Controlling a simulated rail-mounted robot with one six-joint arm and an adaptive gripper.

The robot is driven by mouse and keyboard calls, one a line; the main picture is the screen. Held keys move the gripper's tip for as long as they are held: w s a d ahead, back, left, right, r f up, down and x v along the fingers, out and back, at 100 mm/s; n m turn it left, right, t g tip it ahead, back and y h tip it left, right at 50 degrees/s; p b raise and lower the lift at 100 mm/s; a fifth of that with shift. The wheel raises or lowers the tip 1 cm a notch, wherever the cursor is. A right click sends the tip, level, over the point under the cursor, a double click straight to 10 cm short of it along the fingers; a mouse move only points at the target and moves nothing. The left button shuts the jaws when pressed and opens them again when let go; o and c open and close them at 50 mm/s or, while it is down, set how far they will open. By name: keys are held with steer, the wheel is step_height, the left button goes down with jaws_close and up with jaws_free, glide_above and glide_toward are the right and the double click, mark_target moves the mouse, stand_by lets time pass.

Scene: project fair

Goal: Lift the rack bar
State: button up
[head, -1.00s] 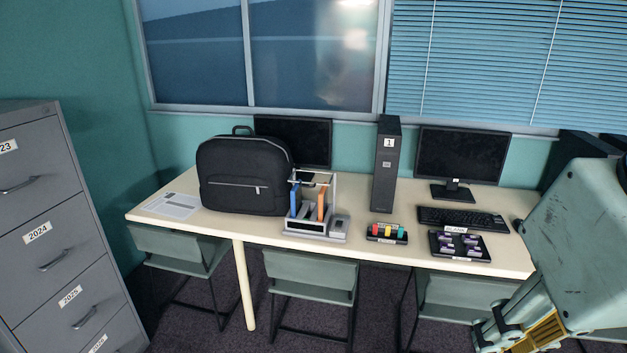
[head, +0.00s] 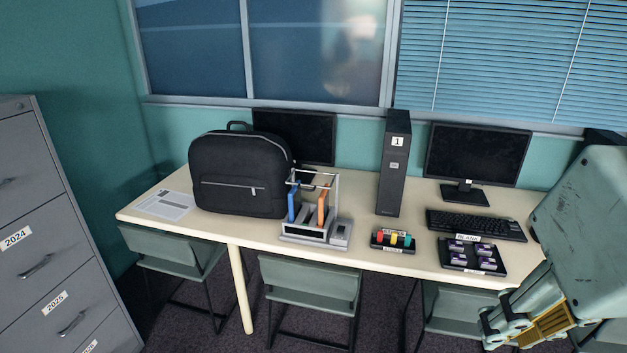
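A small grey rack (head: 304,234) stands on the table in the head view, in front of the black backpack. It holds a blue upright piece (head: 294,201) and an orange upright piece (head: 322,207). A thin light rack bar (head: 311,186) crosses near the top of its frame; whether it rests on or is fixed to the uprights is too small to tell. My gripper (head: 497,325) is at the lower right, in front of the table's right end and well apart from the rack. It is partly seen, and its finger opening is unclear.
A black backpack (head: 238,174) stands close behind and left of the rack. A dark computer tower (head: 393,165), a tray of coloured pieces (head: 393,240) and a tray of purple pieces (head: 472,257) are to its right. Chairs (head: 311,283) stand along the front of the table (head: 205,232).

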stand_by(0.3)
steer(key=w+a+f+m+t+y, duration=0.1)
steer(key=w+a+m+t, duration=0.15)
steer(key=w+a, duration=0.85)
steer(key=w+a+f+m+t+y, duration=0.15)
steer(key=w+m, duration=0.25)
steer(key=w, duration=1.4)
steer(key=w+a+m+t, duration=0.25)
steer(key=w+a, duration=0.55)
steer(key=w, duration=0.7)
steer(key=w+a+f+m+t+h, duration=0.1)
steer(key=w+a+f+m, duration=0.25)
steer(key=w, duration=0.25)
steer(key=w+a+f+m+t+h, duration=0.1)
steer(key=w+a+f+m, duration=0.1)
steer(key=w+a+f, duration=0.3)
steer(key=m+t+h+p, duration=0.1)
steer(key=m+t+h, duration=0.15)
steer(key=m, duration=0.25)
glide_toward(305, 189)
step_height(305, 189, up, 2)
steer(key=s, duration=0.3)
steer(key=shift+s+a+f+m+h, duration=0.15)
steer(key=shift+a+f+m+h, duration=0.4)
steer(key=shift+a+f, duration=0.35)
steer(key=shift+d, duration=0.15)
steer(key=shift+b+x, duration=1)
steer(key=shift+x, duration=5.9)
